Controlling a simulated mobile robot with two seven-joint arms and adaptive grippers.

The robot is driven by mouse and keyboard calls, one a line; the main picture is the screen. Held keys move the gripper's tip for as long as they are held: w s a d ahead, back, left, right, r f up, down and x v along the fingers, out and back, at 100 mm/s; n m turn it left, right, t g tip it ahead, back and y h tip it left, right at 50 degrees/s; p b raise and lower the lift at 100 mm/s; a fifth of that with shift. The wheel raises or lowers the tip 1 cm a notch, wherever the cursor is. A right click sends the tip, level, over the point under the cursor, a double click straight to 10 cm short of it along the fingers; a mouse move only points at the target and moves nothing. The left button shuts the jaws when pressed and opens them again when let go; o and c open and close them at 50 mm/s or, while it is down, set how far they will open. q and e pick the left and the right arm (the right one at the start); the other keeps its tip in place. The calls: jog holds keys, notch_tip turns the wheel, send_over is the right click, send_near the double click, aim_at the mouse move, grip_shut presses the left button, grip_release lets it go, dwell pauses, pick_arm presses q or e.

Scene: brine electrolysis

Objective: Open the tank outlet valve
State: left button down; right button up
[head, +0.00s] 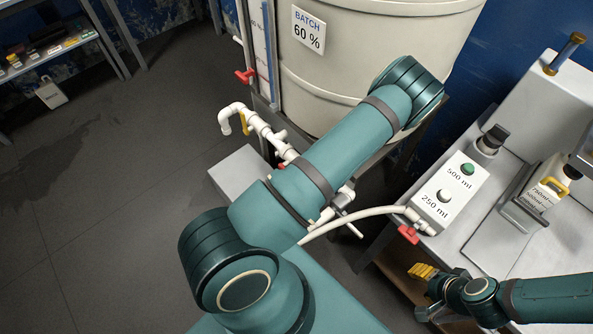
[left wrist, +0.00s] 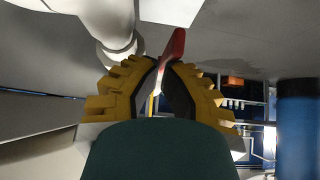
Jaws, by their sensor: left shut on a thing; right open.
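The beige tank (head: 365,60) stands on a frame, with white outlet piping (head: 265,132) at its lower left. In the left wrist view, my left gripper (left wrist: 163,72) is shut on a red valve lever (left wrist: 173,48), its dark pads on either side. A white pipe (left wrist: 110,25) passes beside the lever. My right gripper (head: 428,282) is open and empty at the lower right.
Another red valve handle (head: 245,76) sits by the level gauge and a yellow handle (head: 244,123) on the piping. A white hose (head: 355,217) runs to the button box (head: 450,193) on the right bench. The floor at left is clear.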

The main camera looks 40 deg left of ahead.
pick_arm(q)
jog(key=shift+d+f, duration=0.2)
jog(key=shift+f, duration=0.2)
pick_arm(e)
jog(key=shift+w+f, duration=0.1)
jog(key=shift+f, duration=0.15)
pick_arm(q)
jog(key=shift+a+f+b, duration=0.3)
jog(key=shift+a+b, duration=0.3)
jog(key=shift+a, duration=0.15)
pick_arm(e)
jog(key=shift+f, duration=0.45)
